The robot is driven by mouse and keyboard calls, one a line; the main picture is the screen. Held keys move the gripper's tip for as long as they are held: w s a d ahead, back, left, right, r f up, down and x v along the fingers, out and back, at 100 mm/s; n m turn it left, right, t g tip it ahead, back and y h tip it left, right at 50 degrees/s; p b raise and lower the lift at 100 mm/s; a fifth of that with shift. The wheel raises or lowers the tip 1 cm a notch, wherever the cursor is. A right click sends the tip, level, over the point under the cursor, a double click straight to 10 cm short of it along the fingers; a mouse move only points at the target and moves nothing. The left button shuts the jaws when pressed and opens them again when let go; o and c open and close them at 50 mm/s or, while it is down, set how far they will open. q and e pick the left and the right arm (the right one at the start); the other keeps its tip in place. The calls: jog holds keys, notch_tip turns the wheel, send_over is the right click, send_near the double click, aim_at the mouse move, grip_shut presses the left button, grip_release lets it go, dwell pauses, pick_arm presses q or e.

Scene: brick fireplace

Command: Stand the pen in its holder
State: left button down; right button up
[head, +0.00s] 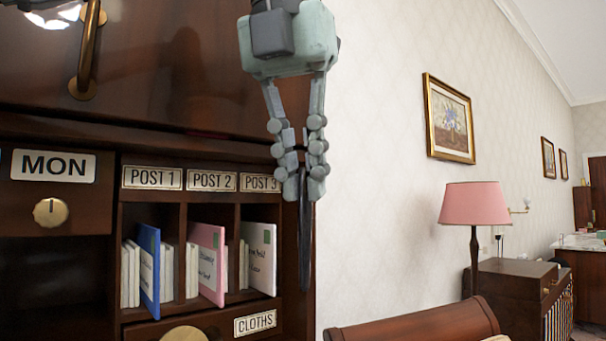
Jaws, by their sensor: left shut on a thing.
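My left gripper (301,183) comes down from the top of the head view in front of the right edge of the wooden cabinet. Its fingers are shut on a slim dark pen (304,245). The pen hangs upright below the fingertips; its upper end is partly hidden between them. I see no pen holder that I can make out in this view. My right gripper is not in view.
The cabinet has slots labelled POST 1 to POST 3 with upright envelopes (208,262), a MON drawer (52,212) and a CLOTHS drawer (255,323). A pink lamp (475,204) stands right.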

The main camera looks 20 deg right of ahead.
pick_arm(q)
send_over(306, 282)
jog(key=shift+a+f, duration=0.2)
jog(key=shift+f, duration=2.7)
jog(key=shift+f+b, duration=1.45)
jog(key=shift+f, duration=0.45)
jog(key=shift+s+d+f+b, duration=0.1)
jog(key=shift+f+b, duration=0.2)
jog(key=shift+f, duration=0.05)
jog(key=shift+s+d+f+b, duration=0.15)
jog(key=shift+s+f+b, duration=0.1)
jog(key=shift+f+b, duration=0.25)
jog(key=shift+f, duration=0.1)
